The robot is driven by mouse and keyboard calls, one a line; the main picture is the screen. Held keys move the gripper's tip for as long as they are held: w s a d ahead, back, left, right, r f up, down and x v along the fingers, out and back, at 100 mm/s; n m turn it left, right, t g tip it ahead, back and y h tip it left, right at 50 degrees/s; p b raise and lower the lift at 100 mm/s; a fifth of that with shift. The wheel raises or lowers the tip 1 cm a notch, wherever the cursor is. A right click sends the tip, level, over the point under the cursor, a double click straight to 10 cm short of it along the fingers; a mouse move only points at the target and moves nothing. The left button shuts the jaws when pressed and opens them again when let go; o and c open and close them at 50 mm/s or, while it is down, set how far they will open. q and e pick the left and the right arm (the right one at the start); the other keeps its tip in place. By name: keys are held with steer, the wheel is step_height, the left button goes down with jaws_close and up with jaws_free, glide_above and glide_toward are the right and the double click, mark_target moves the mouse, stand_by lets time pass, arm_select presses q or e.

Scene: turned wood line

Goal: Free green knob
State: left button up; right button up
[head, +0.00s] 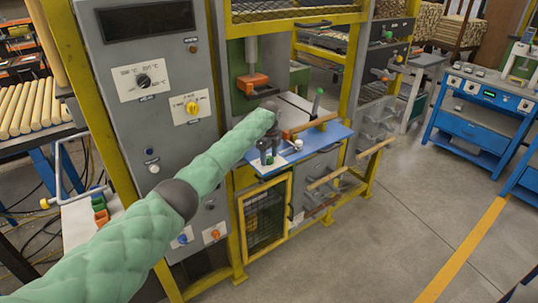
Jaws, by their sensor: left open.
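Several small green parts show, and I cannot tell which is the green knob. A green-topped upright piece (317,98) stands at the back of the blue shelf (325,144). Another green knob (388,36) is on the dark panel at the back right. A tiny green spot (270,160) shows low by my left gripper. My left gripper (267,152) points down over the left part of the blue shelf. It is open, and nothing is visibly held. My forearm and wrist hide part of the machine behind. My right gripper is out of view.
A grey control panel (150,130) with a black dial (143,80) and a yellow knob (192,107) stands left of the shelf. Yellow posts frame the machine. The floor (420,220) at the right is clear.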

arm_select(q)
steer(key=shift+f, duration=0.25)
steer(key=c, duration=1)
